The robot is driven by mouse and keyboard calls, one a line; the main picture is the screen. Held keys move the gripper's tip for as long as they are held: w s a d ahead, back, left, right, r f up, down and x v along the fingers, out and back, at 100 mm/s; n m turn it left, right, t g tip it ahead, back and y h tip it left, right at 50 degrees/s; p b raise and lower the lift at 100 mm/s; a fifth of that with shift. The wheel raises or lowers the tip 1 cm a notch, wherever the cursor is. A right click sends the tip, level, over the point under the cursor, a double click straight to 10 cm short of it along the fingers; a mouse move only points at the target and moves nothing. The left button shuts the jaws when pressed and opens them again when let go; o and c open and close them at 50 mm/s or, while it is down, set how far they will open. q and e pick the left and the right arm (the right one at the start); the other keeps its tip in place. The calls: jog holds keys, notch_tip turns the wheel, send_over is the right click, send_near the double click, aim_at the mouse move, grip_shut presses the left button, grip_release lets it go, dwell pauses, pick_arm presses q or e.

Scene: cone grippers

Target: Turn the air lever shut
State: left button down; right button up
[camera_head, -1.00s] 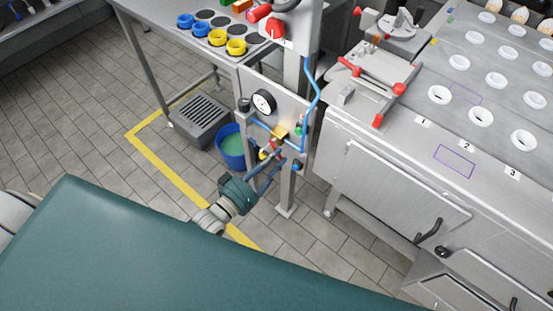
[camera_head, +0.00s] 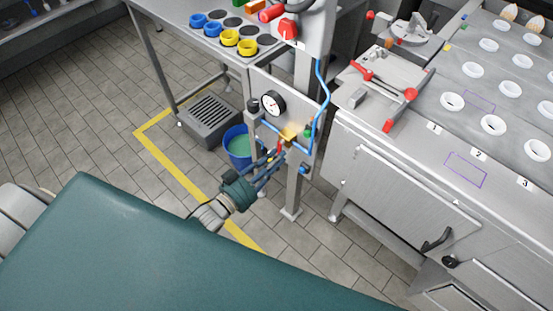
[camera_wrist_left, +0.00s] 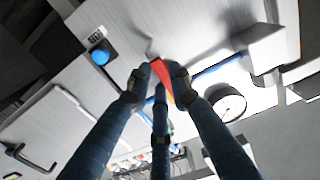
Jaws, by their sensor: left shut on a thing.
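The air lever (camera_head: 279,148) is a small red handle below a brass valve (camera_head: 289,134) on a grey post-mounted panel (camera_head: 294,103). My left gripper (camera_head: 276,158) reaches up to it from the lower left. In the left wrist view the lever (camera_wrist_left: 159,71) shows as a red strip between the fingertips, and the gripper (camera_wrist_left: 158,84) is shut on it. The lever points down and somewhat left from the valve in the head view; the fingers hide part of it. My right gripper is not in view.
A round gauge (camera_head: 272,103) and a blue hose (camera_head: 320,95) sit close around the valve. A blue bucket (camera_head: 238,147) stands on the floor behind my gripper. A steel bench (camera_head: 385,175) stands to the right. A red knob (camera_head: 288,30) is above.

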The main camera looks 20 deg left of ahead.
pick_arm(q)
jog(key=shift+f, duration=0.1)
dwell(0.3)
jog(key=c, duration=1.5)
grip_release()
jog(key=shift+a, duration=0.1)
jog(key=shift+c, duration=0.2)
jog(key=shift+s, duration=0.15)
jog(key=v, duration=1.1)
jog(key=shift+s+a, duration=0.15)
jog(key=shift+s, duration=0.25)
